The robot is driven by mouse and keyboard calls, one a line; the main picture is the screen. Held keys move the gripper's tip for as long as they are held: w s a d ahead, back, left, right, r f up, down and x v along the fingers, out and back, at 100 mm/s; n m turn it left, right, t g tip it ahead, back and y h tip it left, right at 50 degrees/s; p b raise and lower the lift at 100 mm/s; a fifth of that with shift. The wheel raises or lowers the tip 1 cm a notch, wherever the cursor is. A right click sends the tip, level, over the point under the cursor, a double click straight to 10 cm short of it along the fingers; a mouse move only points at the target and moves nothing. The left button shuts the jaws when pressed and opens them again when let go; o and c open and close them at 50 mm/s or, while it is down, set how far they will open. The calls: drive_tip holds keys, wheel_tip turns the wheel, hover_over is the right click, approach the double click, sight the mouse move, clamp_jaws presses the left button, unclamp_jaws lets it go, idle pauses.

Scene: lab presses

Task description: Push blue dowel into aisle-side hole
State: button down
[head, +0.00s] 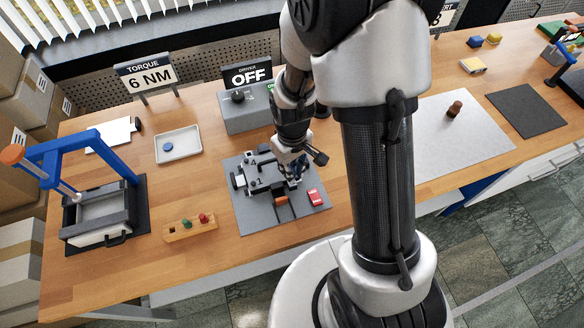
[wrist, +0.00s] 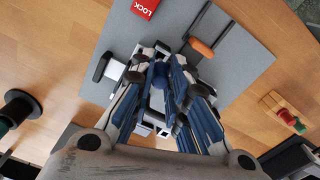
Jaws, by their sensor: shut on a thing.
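My gripper (head: 293,168) is low over the fixture (head: 262,180) on a grey mat (head: 305,215). In the wrist view, my gripper's fingers (wrist: 160,82) close around a small blue piece, which looks like the blue dowel (wrist: 159,73). Only a little of the dowel shows, and the head view hides it behind the fingers.
A wooden rack (head: 190,229) with a green and a red dowel stands left of the mat. A red LOCK tag (head: 315,197) and an orange-handled part (head: 282,200) lie near the fixture. A blue press (head: 125,160) stands at the left, a grey driver box (head: 246,112) behind.

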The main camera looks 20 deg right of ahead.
drive_tip(key=shift+f+b, duration=1.05)
drive_tip(key=shift+f, duration=0.3)
idle(0.4)
drive_tip(key=shift+r+p, duration=0.8)
drive_tip(key=shift+r, duration=0.3)
drive_tip(key=shift+f+b, duration=1.05)
drive_tip(key=shift+f, duration=0.2)
idle(0.7)
drive_tip(key=c, duration=1.5)
unclamp_jaws()
drive_tip(key=shift+o, duration=0.2)
wheel_tip(320, 180, up, 12)
drive_tip(key=shift+r, duration=0.1)
